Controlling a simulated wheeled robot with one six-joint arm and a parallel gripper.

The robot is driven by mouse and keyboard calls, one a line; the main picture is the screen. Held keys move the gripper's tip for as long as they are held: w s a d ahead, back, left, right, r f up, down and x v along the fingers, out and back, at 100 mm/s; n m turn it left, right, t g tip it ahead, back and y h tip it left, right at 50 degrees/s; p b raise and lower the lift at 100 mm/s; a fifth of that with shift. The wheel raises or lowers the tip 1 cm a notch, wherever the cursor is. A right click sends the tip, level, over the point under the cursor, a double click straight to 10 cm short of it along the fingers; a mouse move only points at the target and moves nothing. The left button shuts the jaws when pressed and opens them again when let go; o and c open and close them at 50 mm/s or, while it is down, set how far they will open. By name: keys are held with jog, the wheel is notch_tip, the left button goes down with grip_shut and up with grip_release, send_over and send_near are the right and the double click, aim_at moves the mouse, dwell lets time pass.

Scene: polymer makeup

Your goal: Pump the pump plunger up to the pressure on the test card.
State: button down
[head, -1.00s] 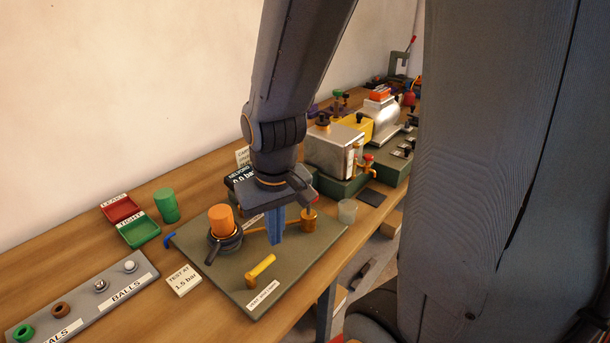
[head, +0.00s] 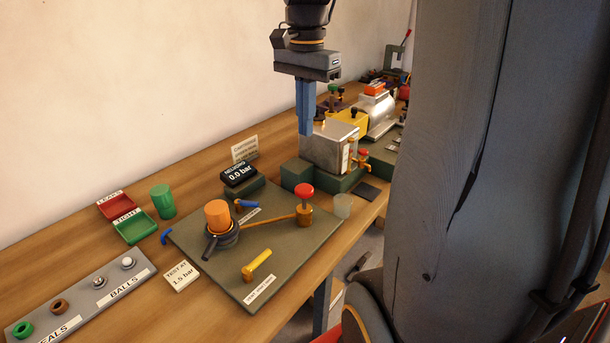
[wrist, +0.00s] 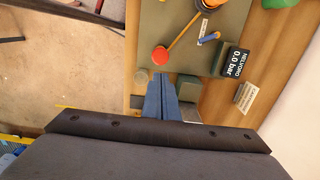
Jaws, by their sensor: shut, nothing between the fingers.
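The pump plunger has a red knob (head: 304,190) on a brass pump body (head: 304,215) at the right of the green plate (head: 300,245). The red knob also shows in the wrist view (wrist: 160,55), just beyond my fingertips. My gripper (head: 306,132) hangs above and behind the knob, apart from it, with its blue fingers together and empty. The fingers also show in the wrist view (wrist: 161,82). The test card (head: 181,276) reads "TEST AT 1.5 bar". The pressure display (head: 239,174) reads 0.0 bar.
A brass pipe runs from the pump to an orange cylinder (head: 217,215) in a dark clamp. A metal tank (head: 330,148) stands behind the pump. A clear cup (head: 343,206) stands right of the pump. Red and green trays (head: 135,226) lie at the left.

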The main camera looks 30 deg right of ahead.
aim_at(305, 188)
notch_tip(305, 188, down, 14)
jog(key=p, duration=0.3)
jog(key=shift+s+a+p, duration=0.1)
jog(key=shift+p, duration=0.3)
jog(key=shift+f, duration=0.1)
